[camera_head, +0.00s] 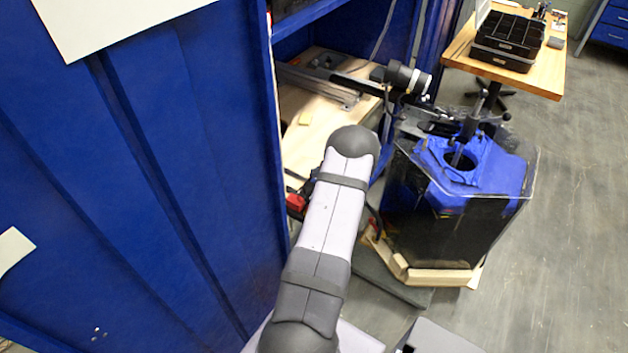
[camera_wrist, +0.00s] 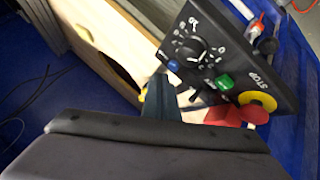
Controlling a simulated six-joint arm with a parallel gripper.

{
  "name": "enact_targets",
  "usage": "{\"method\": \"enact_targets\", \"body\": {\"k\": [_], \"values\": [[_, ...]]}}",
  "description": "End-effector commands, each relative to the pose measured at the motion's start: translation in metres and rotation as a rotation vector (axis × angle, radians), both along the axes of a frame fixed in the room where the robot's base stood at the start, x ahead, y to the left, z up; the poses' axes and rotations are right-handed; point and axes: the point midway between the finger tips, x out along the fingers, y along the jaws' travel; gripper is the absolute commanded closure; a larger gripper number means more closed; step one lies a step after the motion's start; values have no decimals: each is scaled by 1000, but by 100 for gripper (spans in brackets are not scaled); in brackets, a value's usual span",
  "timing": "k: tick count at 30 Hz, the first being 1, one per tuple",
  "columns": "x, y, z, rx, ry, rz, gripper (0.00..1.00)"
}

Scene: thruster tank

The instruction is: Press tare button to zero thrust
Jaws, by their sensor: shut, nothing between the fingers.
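A black control panel (camera_wrist: 262,62) shows tilted in the wrist view. It carries a round black dial (camera_wrist: 200,52), a blue button (camera_wrist: 173,65), a green button (camera_wrist: 225,81) and a red stop knob on a yellow ring (camera_wrist: 257,100) marked STOP. I cannot read which button is the tare. My gripper (camera_wrist: 160,82) is shut and empty, its dark fingers pointing toward the panel edge near the blue button. I cannot tell whether it touches. In the head view the gripper is hidden behind my arm.
In the head view, the dark tank (camera_head: 430,232) with a blue top stands right of my arm. A blue cabinet wall (camera_head: 130,170) fills the left. A wooden table (camera_head: 549,77) is behind.

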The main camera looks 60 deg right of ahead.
Motion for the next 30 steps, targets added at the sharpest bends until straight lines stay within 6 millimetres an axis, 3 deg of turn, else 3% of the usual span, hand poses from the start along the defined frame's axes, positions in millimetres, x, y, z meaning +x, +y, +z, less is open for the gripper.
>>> {"method": "enact_targets", "body": {"k": [30], "values": [[0, 0, -9, 0, 0, 0, 100]]}}
